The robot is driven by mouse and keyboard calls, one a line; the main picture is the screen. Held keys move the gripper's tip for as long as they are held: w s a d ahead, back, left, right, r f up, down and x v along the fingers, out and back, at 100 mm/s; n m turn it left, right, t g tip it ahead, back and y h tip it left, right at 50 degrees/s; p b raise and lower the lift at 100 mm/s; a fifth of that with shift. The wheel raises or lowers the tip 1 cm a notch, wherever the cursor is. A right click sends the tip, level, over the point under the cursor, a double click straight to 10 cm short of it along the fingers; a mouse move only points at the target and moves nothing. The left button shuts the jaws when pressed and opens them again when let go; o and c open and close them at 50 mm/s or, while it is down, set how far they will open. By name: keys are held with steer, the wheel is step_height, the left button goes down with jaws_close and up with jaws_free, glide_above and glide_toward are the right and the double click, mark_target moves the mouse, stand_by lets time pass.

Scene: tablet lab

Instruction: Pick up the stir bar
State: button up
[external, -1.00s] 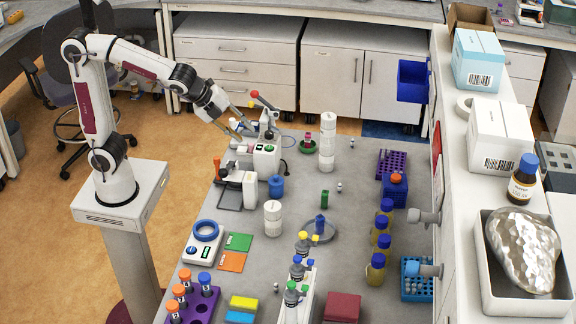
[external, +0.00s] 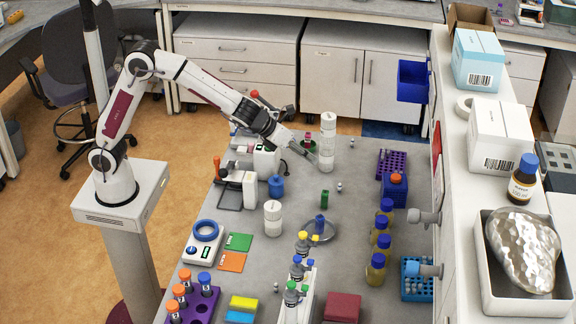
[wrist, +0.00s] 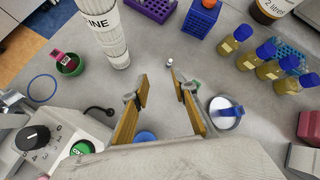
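My gripper (external: 306,153) is over the table, left of the tall white bottle. Another small pale piece (external: 351,143) lies right of the tall bottle. They are too small to tell which, if either, is the stir bar.
The tall white bottle (external: 327,142) stands close to the gripper. A green block (external: 325,197), a blue pot (external: 276,186) and a dish with a blue item (wrist: 224,112) are nearby. Purple (external: 391,163) and blue racks stand right. The table between is mostly clear.

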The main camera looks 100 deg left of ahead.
mark_target(340, 184)
steer(key=w+f+m, duration=0.2)
steer(key=f, duration=0.1)
steer(key=w+f+m, duration=0.3)
steer(key=shift+w+d+f+h, duration=0.15)
steer(key=shift+w+f+h, duration=0.05)
steer(key=shift+w+h, duration=0.2)
steer(key=shift+x, duration=1.3)
steer(key=shift+x, duration=2.55)
steer(key=shift+w+r, duration=0.1)
steer(key=shift+w, duration=0.05)
jaws_close()
